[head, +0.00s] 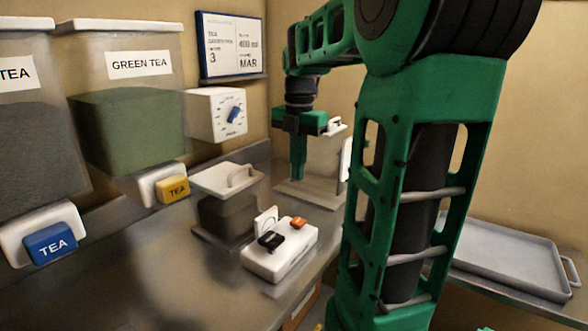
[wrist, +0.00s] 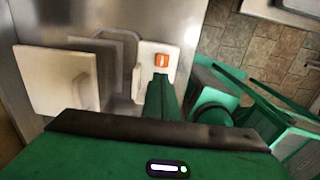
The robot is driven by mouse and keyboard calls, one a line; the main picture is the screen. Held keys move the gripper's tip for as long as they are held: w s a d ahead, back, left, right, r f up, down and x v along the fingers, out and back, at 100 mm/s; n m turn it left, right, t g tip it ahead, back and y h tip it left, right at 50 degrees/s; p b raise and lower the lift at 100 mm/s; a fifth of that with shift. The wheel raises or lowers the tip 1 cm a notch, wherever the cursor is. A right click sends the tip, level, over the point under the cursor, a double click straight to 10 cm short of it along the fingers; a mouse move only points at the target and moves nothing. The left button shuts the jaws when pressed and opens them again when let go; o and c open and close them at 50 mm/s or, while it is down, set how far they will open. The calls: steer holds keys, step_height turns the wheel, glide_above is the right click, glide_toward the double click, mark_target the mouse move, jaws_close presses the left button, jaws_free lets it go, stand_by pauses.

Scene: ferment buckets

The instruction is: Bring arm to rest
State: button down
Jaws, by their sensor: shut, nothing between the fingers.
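My green arm reaches across the head view, and my gripper (head: 298,172) hangs pointing down over the steel counter (head: 150,275). Its fingers are together with nothing held. In the head view it is above and behind the white switch box, to the right of the lidded bucket. In the wrist view my gripper (wrist: 161,85) shows as one green finger shape beside the white box with its orange button. The lower part of the counter behind my arm is hidden.
A lidded bucket (head: 227,205) and a white switch box (head: 280,250) with black and orange buttons stand on the counter. Tea dispensers, GREEN TEA (head: 125,110) among them, line the left wall. A white dial box (head: 216,115) hangs there. A grey tray (head: 510,262) lies right.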

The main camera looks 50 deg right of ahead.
stand_by(0.3)
steer(key=s+a+f+m, duration=0.5)
steer(key=s+f+m, duration=0.2)
steer(key=m, duration=0.6)
steer(key=s+a+f+m, duration=0.6)
steer(key=s+m, duration=0.4)
steer(key=m, duration=0.3)
steer(key=shift+a+f, duration=0.15)
steer(key=shift+f, duration=0.45)
steer(key=shift+s, duration=0.1)
steer(key=shift+w+f, duration=0.25)
steer(key=shift+w, duration=0.35)
